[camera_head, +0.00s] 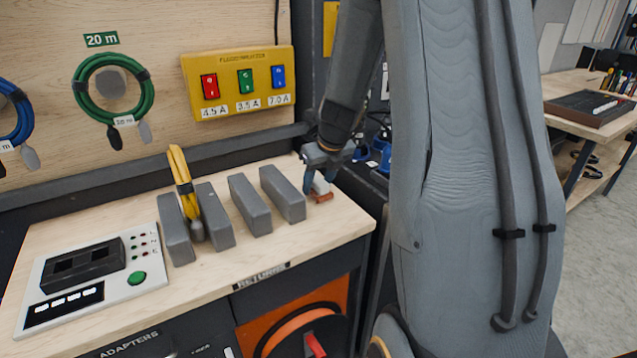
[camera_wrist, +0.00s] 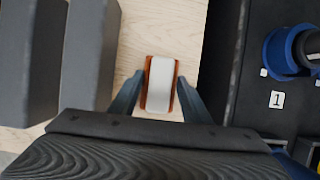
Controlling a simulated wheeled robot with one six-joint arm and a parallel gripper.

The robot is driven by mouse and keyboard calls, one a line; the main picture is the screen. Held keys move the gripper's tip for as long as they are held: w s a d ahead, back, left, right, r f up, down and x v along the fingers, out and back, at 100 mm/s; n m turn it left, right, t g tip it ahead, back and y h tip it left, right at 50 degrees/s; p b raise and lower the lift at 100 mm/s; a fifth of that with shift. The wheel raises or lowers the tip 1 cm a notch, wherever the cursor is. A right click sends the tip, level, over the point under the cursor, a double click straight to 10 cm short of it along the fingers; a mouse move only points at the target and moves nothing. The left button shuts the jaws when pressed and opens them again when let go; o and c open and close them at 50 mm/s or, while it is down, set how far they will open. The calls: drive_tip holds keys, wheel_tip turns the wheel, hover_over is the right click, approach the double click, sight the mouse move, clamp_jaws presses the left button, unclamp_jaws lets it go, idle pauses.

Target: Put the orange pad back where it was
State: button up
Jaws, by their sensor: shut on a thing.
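The orange pad (camera_wrist: 177,70) shows in the wrist view as an orange piece with a pale grey-white block on top. My gripper (camera_wrist: 161,84) has one finger on each side of it and is shut on it. In the head view, the pad (camera_head: 322,197) is at the right end of the wooden bench top, partly hidden by my gripper (camera_head: 320,183). I cannot tell whether the pad touches the wood.
Several grey upright blocks (camera_head: 283,194) stand left of my gripper; yellow cable hangs between two. A control panel (camera_head: 92,275) lies at the bench's left. The bench top (camera_head: 300,243) is clear in front. Blue round parts (camera_wrist: 285,50) lie beyond its right edge.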

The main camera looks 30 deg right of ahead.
drive_tip(key=o, duration=1)
drive_tip(key=shift+f, duration=0.15)
drive_tip(key=shift+r, duration=0.35)
drive_tip(key=v, duration=1.1)
drive_tip(key=shift+s+r, duration=0.15)
drive_tip(key=shift+r, duration=0.2)
